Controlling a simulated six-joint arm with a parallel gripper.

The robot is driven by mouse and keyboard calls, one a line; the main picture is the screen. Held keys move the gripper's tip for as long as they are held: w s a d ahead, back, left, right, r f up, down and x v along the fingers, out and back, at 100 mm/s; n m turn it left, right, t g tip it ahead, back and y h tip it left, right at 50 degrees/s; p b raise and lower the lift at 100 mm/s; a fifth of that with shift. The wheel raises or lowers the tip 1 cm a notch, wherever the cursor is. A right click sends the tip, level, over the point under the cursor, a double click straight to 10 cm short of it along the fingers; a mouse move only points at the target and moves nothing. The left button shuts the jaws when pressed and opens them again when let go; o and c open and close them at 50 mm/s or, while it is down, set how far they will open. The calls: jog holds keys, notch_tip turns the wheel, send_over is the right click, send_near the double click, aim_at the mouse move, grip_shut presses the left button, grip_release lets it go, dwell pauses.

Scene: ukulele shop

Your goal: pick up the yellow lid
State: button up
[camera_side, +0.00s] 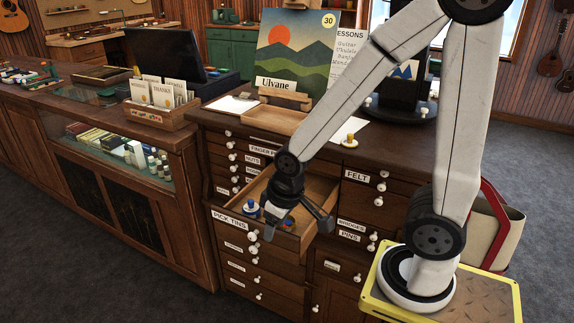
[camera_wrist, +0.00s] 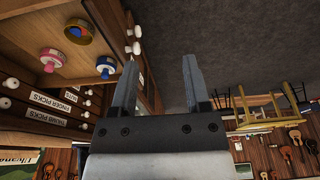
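The yellow lid (camera_side: 349,140), a small disc with a white knob, lies on the cabinet's wooden top in the side view, right of the propped-up picture. I do not see it in the wrist view. My gripper (camera_side: 298,229) is at the open drawer's front, well below and to the left of the lid. Its two fingers (camera_wrist: 159,62) are spread with nothing between them. In the wrist view a yellow open tin (camera_wrist: 68,30) holds blue and red pieces. A pink lid (camera_wrist: 48,65) and a blue lid (camera_wrist: 106,72), both white-knobbed, are beside it in the drawer.
The open drawer (camera_side: 322,190) juts from the labelled cabinet under my arm. A wooden tray (camera_side: 272,122), a picture (camera_side: 297,52) and a dark stand (camera_side: 400,98) occupy the cabinet top. A card box (camera_side: 160,113) stands on the left counter. The top's front strip is mostly clear.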

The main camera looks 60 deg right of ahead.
dwell(0.3)
jog(key=w+d+r+m, duration=0.2)
jog(key=w+d+r, duration=0.15)
jog(key=d, duration=0.55)
jog(key=m+g, duration=0.3)
jog(key=m, duration=0.4)
send_near(350, 139)
jog(key=shift+s+d+f, duration=0.2)
jog(key=shift+d, duration=0.35)
jog(key=shift+f, duration=1.35)
jog(key=shift+w+f, duration=0.1)
jog(key=shift+w+a+f, duration=0.1)
jog(key=shift+f, duration=2.35)
